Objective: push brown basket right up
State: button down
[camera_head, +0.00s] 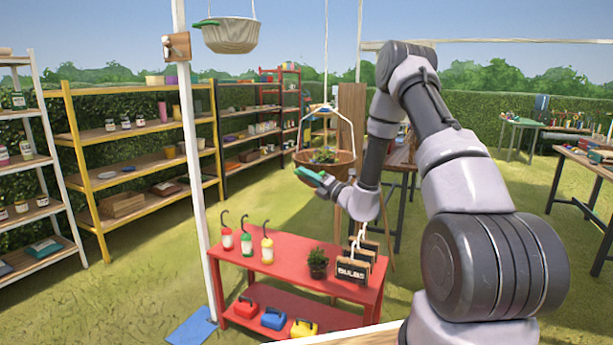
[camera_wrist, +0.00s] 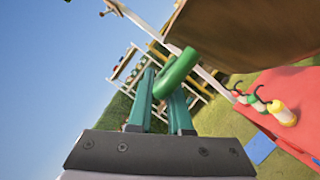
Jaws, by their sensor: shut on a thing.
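The brown basket (camera_head: 338,164) hangs from a thin line, with a plant inside it. A green handle (camera_head: 310,174) sticks out at its lower left. My gripper (camera_head: 328,184) is at this handle, beside the basket. In the wrist view, my gripper's teal fingers (camera_wrist: 160,100) are closed around the green handle (camera_wrist: 176,72). The basket's brown side (camera_wrist: 240,35) fills the top right of that view. A second, greyish-beige basket (camera_head: 231,37) with a green handle hangs higher, at the upper left.
Shelves line the left. A wooden board (camera_head: 350,115) stands behind the brown basket.

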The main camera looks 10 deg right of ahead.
dwell(0.8)
notch_tip(320, 180, up, 51)
jog(key=shift+f, duration=0.15)
dwell(0.5)
jog(key=c, duration=1.1)
grip_release()
jog(key=shift+c, duration=0.2)
jog(key=o, duration=0.3)
jog(key=shift+s, duration=0.1)
jog(key=shift+f, duration=0.1)
jog(key=v, duration=1)
jog(key=shift+s+d, duration=0.25)
